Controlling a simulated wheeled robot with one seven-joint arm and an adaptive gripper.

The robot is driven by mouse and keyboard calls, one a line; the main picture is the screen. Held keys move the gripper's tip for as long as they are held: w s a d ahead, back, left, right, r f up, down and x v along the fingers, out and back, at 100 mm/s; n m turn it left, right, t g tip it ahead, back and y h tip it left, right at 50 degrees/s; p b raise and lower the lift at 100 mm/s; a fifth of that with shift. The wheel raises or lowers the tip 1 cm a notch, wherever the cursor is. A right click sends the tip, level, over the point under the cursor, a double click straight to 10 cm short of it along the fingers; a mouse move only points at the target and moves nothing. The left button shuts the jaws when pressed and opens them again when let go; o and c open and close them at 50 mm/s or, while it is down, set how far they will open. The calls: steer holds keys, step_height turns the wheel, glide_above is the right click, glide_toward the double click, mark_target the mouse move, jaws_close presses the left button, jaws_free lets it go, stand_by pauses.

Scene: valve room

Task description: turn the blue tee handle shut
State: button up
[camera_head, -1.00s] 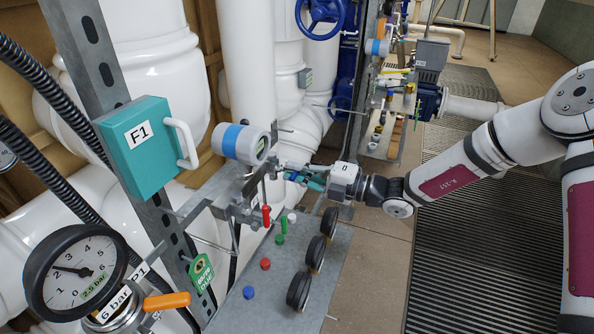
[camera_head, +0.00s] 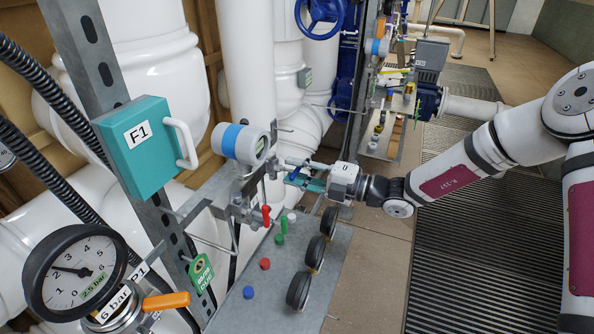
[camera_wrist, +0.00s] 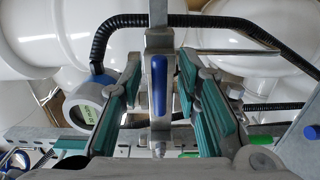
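The blue tee handle (camera_wrist: 158,85) stands upright in the middle of the wrist view, on a grey metal fitting. My gripper (camera_wrist: 160,92) is open, with one teal-padded finger on each side of the handle. Gaps show between the handle and both pads, so neither finger touches it. In the head view my gripper (camera_head: 306,178) is at the far end of the pipe rail, and a small patch of the blue handle (camera_head: 293,175) shows between the fingers. The rest of the handle is hidden there.
A round blue-banded gauge (camera_head: 241,143) and a red lever (camera_head: 266,215) are close to the left of my gripper. Below is a grey shelf (camera_head: 285,255) with coloured caps and several black wheels. A black hose (camera_wrist: 225,22) arches behind the handle.

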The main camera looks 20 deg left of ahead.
steer(key=s+d, duration=0.1)
steer(key=d, duration=1.1)
steer(key=shift+s, duration=0.3)
steer(key=s+d+r+n+g+h, duration=0.1)
steer(key=s+d+r+n+h, duration=0.15)
steer(key=s+n, duration=0.35)
steer(key=s+d+r+n+g+h, duration=0.15)
steer(key=s+n+h, duration=0.25)
steer(key=n, duration=0.4)
steer(key=s+d+r+n+g+h, duration=0.2)
steer(key=s+r+n+h, duration=0.1)
steer(key=s+n, duration=0.25)
steer(key=s+d+r+n+t+h, duration=0.3)
steer(key=s+d+r+n+h, duration=0.1)
steer(key=d+n, duration=0.4)
steer(key=s+d+r+n+t+h, duration=0.4)
steer(key=s+d+n, duration=0.3)
steer(key=n, duration=0.3)
steer(key=shift+d+r, duration=0.5)
steer(key=shift+r, duration=0.3)
steer(key=shift+s, duration=0.1)
